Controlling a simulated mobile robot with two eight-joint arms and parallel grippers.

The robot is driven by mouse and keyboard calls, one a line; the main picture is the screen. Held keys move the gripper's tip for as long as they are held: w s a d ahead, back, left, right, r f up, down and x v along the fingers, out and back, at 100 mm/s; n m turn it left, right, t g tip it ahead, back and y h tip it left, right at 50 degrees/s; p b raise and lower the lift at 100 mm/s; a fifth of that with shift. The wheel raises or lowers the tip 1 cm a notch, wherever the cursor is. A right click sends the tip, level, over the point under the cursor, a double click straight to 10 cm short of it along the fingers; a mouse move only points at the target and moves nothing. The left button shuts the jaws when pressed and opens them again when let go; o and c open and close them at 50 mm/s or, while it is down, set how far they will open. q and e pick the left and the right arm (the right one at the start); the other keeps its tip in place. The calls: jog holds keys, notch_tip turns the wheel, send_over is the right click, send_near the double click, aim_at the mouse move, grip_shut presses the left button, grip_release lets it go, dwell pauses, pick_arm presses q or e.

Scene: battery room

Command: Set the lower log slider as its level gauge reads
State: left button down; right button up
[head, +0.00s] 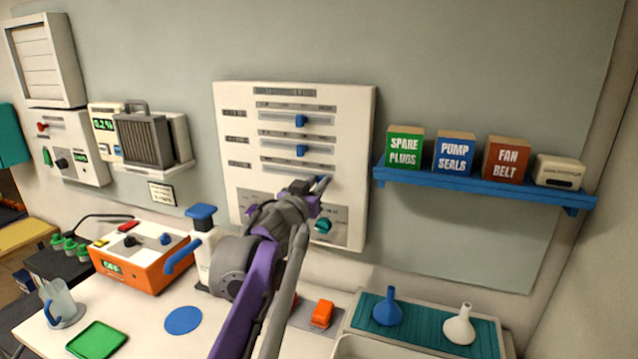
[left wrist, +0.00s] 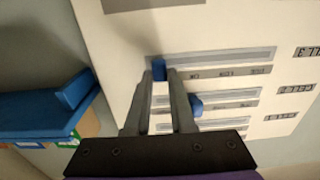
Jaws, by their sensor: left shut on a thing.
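The white log panel (head: 290,90) on the wall carries three slider rows. The lower log slider has a slot (head: 285,168) and a blue knob (head: 322,180), partly hidden by my left gripper (head: 316,190) in the head view. In the left wrist view, which is turned over, the lower knob (left wrist: 158,69) sits near the left end of its slot, between the fingertips of my left gripper (left wrist: 160,74). The fingers are shut on it. In the head view this is toward the slot's right end. I cannot pick out the level gauge with certainty. My right gripper is not in view.
The upper knob (head: 300,120) and middle knob (head: 301,151) stand near the middle-right of their slots. A green dial (head: 323,225) is below. A blue shelf (head: 480,187) with boxes juts out at right. An orange device (head: 140,262) stands on the bench.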

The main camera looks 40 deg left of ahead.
pick_arm(q)
jog(key=shift+d, duration=0.15)
jog(key=c, duration=1.1)
grip_release()
jog(key=o, duration=0.3)
jog(key=shift+w+d, duration=0.1)
jog(key=shift+d, duration=0.05)
jog(key=shift+o, duration=0.2)
jog(key=v, duration=1)
jog(key=shift+s+b, duration=0.35)
jog(key=shift+s, duration=0.1)
